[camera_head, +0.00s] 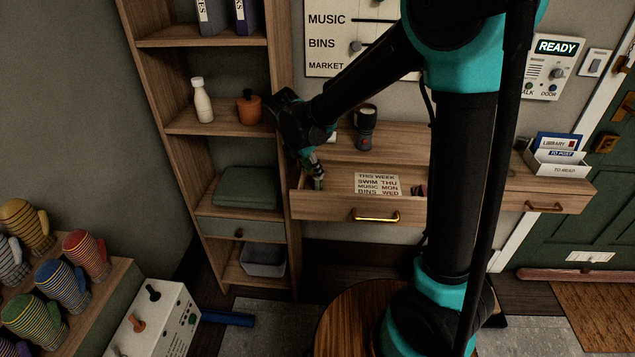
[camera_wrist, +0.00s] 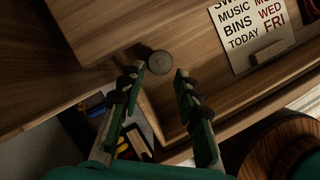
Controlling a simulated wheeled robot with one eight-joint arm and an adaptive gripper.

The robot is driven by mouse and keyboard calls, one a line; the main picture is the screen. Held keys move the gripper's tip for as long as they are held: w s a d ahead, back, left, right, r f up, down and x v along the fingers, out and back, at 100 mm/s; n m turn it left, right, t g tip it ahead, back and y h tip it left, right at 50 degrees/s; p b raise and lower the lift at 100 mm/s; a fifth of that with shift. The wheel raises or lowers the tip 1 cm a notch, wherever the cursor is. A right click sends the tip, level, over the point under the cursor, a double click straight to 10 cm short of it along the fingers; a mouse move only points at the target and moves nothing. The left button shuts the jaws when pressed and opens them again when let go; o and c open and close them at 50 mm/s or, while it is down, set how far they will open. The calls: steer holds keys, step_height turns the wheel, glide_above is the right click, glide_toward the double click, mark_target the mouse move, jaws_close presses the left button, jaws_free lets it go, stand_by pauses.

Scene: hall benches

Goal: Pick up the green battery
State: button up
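My gripper (camera_head: 315,178) reaches down into the left end of the open drawer (camera_head: 340,203) under the wall shelf. In the wrist view my gripper (camera_wrist: 162,74) is open, its two green fingers apart. A dark round thing (camera_wrist: 159,62) shows just beyond and between the fingertips, in the drawer's corner. It may be the battery seen end-on, but its green colour is not clear. I cannot tell whether either finger touches it. In the head view my gripper hides most of that corner.
A printed week card (camera_head: 377,184) lies in the drawer, with a small reddish thing (camera_head: 420,191) to its right. The drawer walls are close to the fingers. A bookcase (camera_head: 188,170) stands left.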

mark_target(318, 181)
steer(key=shift+w+x, duration=0.2)
steer(key=shift+x, duration=2.4)
steer(key=shift+d+r, duration=0.1)
steer(key=shift+r, duration=0.05)
jaws_close()
